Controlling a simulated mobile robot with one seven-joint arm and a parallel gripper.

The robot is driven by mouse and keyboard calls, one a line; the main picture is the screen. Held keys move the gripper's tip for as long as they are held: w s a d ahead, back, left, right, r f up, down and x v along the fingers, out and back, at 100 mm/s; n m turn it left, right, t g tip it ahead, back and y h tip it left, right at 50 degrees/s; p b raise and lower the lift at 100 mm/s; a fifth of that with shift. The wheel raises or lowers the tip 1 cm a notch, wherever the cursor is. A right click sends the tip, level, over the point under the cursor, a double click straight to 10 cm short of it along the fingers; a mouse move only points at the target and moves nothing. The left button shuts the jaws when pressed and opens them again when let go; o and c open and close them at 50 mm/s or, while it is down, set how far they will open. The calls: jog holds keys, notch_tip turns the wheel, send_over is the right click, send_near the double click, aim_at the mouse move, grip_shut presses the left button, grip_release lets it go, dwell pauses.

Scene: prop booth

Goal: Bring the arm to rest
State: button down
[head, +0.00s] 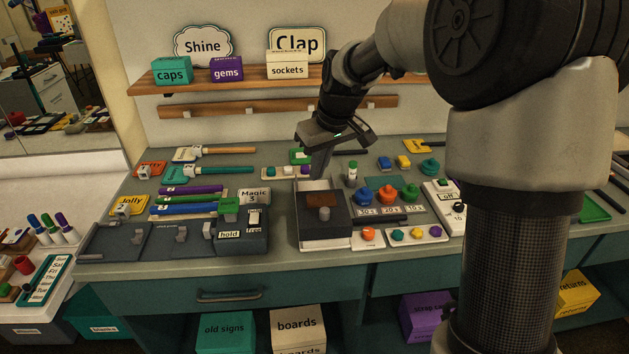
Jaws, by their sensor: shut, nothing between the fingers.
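My arm reaches in from the right side of the head view, bent over the counter. A green-and-white piece (299,156) is just left of the fingers.
A shelf (240,76) with a teal caps box (171,71), purple gems box (227,68) and white sockets box (288,66) is on the wall behind. Coloured knobs (388,194) stand right of the dark box. Several long-handled tools (205,173) lie at left. A mirror (60,75) is at far left.

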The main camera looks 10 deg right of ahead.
jog(key=s+d+r+m+h+p, duration=0.1)
jog(key=s+d+r+m+p, duration=0.2)
jog(key=s+r, duration=0.9)
jog(key=s+d+r+m+t+p, duration=0.1)
jog(key=s+r+p, duration=0.1)
jog(key=s, duration=0.7)
jog(key=s+d+r+m+t+p, duration=0.1)
jog(key=s+d+r+p, duration=0.1)
jog(key=s, duration=0.7)
jog(key=shift+h+p, duration=0.4)
jog(key=shift+p, duration=0.2)
